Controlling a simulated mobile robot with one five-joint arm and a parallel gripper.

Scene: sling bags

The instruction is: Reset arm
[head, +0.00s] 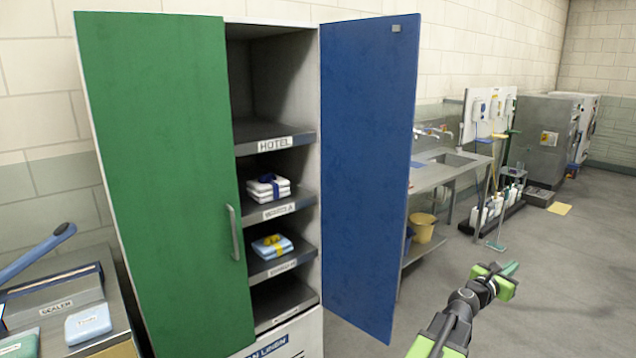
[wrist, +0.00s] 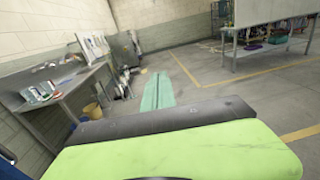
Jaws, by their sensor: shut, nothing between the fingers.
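My gripper (head: 508,270) is at the lower right of the head view, in front of and to the right of the open blue cabinet door (head: 368,150). Its green-tipped jaws are shut and empty. In the wrist view its teal fingers (wrist: 158,92) lie together beyond a green and black housing, pointing over bare floor. My arm reaches up from the bottom edge and touches nothing that I can see.
The cabinet's green door (head: 155,180) is closed over its left half. Its shelves hold white folded linen (head: 268,188) and a blue bundle (head: 272,247). A sealer table (head: 60,310) stands at lower left, a sink bench (head: 445,172) behind.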

